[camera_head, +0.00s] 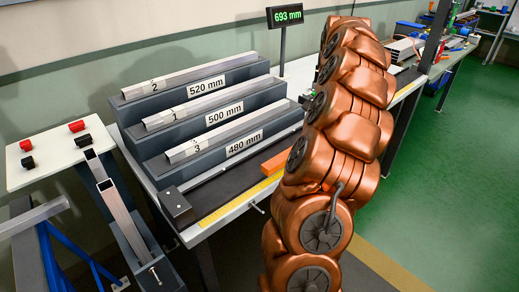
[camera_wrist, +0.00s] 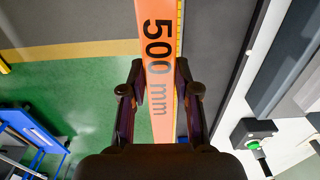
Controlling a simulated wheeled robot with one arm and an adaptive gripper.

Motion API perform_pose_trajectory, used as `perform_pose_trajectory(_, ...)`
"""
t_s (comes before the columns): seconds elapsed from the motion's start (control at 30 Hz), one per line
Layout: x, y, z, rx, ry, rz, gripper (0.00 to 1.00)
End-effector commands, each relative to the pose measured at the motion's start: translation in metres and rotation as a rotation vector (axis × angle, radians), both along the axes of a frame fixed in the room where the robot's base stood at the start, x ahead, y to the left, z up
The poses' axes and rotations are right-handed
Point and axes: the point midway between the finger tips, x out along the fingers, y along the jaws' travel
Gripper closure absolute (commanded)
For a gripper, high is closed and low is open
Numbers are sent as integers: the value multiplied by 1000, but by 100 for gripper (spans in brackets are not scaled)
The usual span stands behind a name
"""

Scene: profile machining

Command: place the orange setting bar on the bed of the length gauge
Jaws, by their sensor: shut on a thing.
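The orange setting bar (camera_wrist: 153,25) is marked "500 mm" and runs between the fingers of my gripper (camera_wrist: 158,92), which is shut on it. In the head view one end of the bar (camera_head: 283,159) shows beside my arm, near the front edge of the length gauge. My gripper is hidden behind my arm there. The gauge's dark bed (camera_head: 222,193) looks bare at its left part, with a stop block (camera_head: 175,206) at the left end and a yellow scale (camera_head: 232,207) along the front. Whether the bar touches the gauge cannot be told.
The gauge display (camera_head: 285,15) reads 693 mm. Behind the bed, stepped racks hold metal profiles marked 520 mm (camera_head: 208,86), 500 mm and 480 mm. A white board with red and black knobs (camera_head: 77,125) stands at left. A green button (camera_wrist: 251,136) shows in the wrist view.

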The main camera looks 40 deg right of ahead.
Motion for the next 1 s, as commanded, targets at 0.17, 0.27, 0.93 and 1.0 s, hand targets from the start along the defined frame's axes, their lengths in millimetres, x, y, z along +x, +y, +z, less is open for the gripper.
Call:
perform_pose_trajectory(0.17, 7, 12, 0, 0, -1, 5, 100)
perform_pose_trajectory(0.27, 15, 26, 0, -1, -2, 7, 100)
perform_pose_trajectory(0.93, 69, 125, -12, -2, 0, 8, 100)
perform_pose_trajectory(1.0, 72, 128, -12, -2, -1, 6, 100)
